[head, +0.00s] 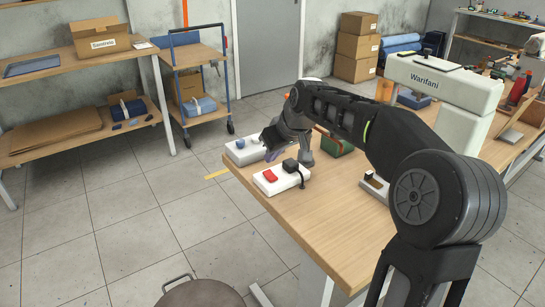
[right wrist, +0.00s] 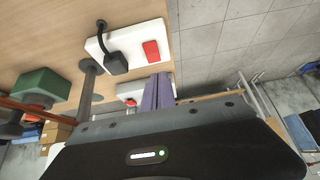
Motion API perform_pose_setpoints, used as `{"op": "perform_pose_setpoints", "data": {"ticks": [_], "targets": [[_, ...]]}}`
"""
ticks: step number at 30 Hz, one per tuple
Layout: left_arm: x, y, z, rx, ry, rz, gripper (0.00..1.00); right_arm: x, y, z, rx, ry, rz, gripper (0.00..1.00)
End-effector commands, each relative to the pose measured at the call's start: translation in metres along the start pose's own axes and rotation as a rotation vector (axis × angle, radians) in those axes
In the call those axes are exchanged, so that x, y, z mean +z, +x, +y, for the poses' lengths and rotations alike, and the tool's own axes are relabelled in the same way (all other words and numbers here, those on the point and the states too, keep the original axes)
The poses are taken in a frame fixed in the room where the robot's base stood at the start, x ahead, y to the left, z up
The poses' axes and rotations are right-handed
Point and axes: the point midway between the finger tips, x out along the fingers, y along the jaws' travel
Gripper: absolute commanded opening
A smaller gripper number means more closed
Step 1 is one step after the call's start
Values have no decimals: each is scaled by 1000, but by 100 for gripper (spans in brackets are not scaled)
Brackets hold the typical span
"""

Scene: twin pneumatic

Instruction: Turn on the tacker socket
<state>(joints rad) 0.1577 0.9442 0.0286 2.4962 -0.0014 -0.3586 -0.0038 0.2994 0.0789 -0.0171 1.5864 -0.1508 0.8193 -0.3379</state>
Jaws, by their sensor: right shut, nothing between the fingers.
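A white socket box (head: 272,187) with a red rocker switch (head: 268,175) and a black plug (head: 290,165) with a cord sits at the table's near left edge. It also shows at the top of the right wrist view (right wrist: 136,42). A second white socket box (head: 235,157) lies behind it, with a small blue part on top; my gripper partly covers it. My right gripper (head: 272,155) is shut and empty, over the far box and apart from the near box's switch. Its purple fingers (right wrist: 158,82) point toward the near box in the wrist view. I cannot read which box is the tacker's. My left gripper is out of view.
A grey post (right wrist: 90,85) stands beside the boxes, near a green case (right wrist: 47,84). A white machine marked Warifani (head: 440,83) stands farther right on the wooden table (head: 335,225). The table's front is clear. A round stool (head: 200,293) is on the floor.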

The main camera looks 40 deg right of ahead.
Motion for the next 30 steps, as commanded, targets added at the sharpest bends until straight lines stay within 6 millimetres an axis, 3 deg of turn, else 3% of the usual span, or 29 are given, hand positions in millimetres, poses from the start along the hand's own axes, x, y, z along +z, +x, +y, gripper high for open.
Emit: {"op": "perform_pose_setpoints", "data": {"ticks": [6,12,30], "targets": [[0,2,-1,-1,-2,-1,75,12,-48,1,2,2,2,0],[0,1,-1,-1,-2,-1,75,19,-77,1,1,1,1,0],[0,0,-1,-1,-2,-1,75,21,-85,1,1,1,-1,0]]}}
